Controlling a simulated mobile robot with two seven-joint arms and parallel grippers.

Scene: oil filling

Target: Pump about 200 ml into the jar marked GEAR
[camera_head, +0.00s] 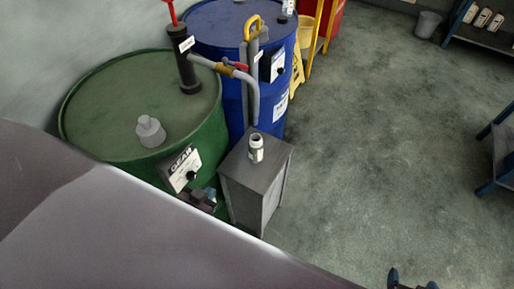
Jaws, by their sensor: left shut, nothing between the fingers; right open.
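A green drum (90,100) with a GEAR label (182,166) stands at the left. A dark hand pump (184,65) with a red handle (170,12) rises from it. Its grey spout (252,92) bends right and down, its end appearing just above a small pale jar (256,153). The jar stands upright on a grey stand (255,180); its marking is too small to read. My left gripper (207,194) is shut and empty, low in front of the green drum's label. My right gripper (412,282) is open and empty at the bottom edge.
A blue drum (215,25) with a yellow-handled pump (253,26) stands behind the stand. A grey funnel-like piece (150,131) sits on the green drum. A yellow frame (314,40) and blue-legged benches (497,150) stand farther off. The floor between is clear.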

